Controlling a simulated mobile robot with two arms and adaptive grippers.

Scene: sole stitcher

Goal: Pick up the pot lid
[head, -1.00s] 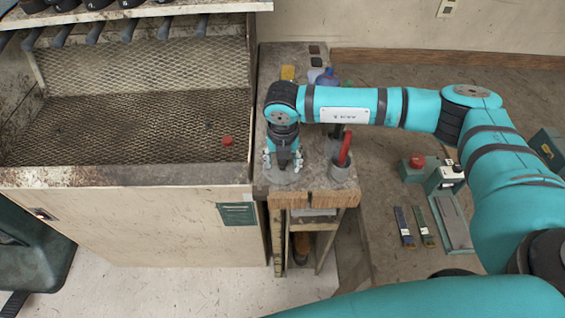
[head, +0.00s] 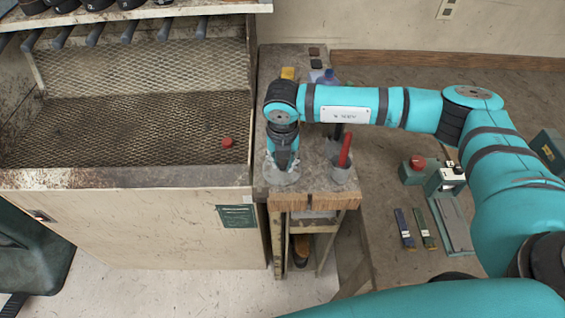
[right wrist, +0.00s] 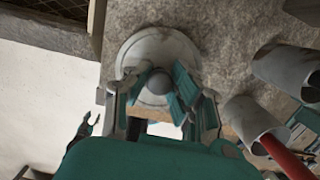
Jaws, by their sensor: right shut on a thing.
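The pot lid is a round grey metal disc with a ball-shaped knob. In the head view the pot lid (head: 283,178) lies at the front left of the small wooden stand's top, below my right gripper (head: 283,161). In the right wrist view the pot lid (right wrist: 140,48) fills the upper middle, and its round knob (right wrist: 153,82) sits between the fingers of my right gripper (right wrist: 155,88). The fingers are shut on the knob. I cannot tell whether the lid is clear of the surface.
A metal cup with a red-handled tool (head: 344,152) stands close to the right of the lid. A mesh-lined booth (head: 140,125) with a red button-like piece (head: 227,142) is at left. Bottles (head: 326,76) stand behind my arm. A lower bench with blue and green tools (head: 404,228) is at right.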

